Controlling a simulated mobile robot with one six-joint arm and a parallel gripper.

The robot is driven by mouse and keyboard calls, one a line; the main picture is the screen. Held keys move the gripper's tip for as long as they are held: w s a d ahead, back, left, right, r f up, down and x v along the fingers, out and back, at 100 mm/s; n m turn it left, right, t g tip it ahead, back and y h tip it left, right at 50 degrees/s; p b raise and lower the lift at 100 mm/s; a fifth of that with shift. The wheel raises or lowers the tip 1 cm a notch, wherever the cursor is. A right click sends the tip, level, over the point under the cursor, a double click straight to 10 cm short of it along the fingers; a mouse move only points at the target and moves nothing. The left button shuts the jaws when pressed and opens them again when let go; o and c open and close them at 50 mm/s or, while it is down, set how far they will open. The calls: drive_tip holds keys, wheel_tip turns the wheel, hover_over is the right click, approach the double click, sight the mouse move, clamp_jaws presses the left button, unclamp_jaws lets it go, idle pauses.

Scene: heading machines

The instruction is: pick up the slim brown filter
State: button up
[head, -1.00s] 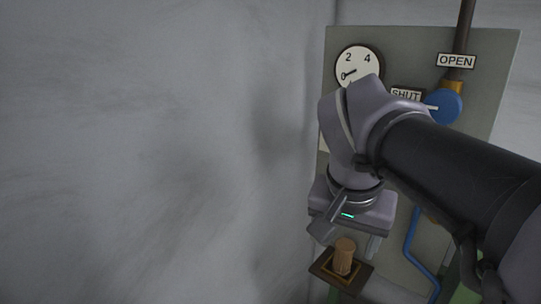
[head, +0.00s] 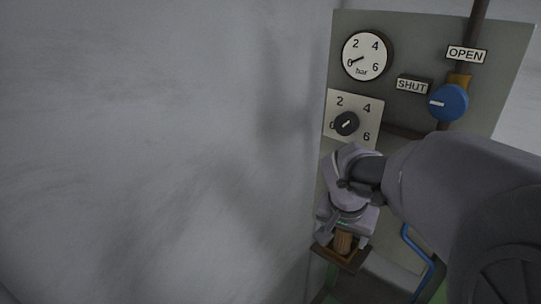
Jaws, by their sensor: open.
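The slim brown filter (head: 342,242) stands upright on a small dark brown shelf (head: 350,262) in front of the panel, low in the head view. Its upper part is hidden by my gripper. My gripper (head: 345,238) is open and points down, with its fingers on either side of the filter's top. I cannot tell whether a finger touches the filter.
The grey panel (head: 430,55) carries an upper gauge (head: 366,56), a dial with a black knob (head: 346,123), a blue valve knob (head: 449,103), and SHUT (head: 412,85) and OPEN (head: 466,54) labels. A blue pipe (head: 418,250) runs right of the shelf. A bare grey wall (head: 150,150) fills the left.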

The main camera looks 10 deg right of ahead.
drive_tip(key=shift+w+d+f, duration=0.1)
drive_tip(key=shift+w+f, duration=0.2)
drive_tip(key=shift+w, duration=0.05)
drive_tip(key=shift+s+r, duration=0.1)
drive_tip(key=shift+s, duration=0.15)
drive_tip(key=c, duration=0.4)
clamp_jaws()
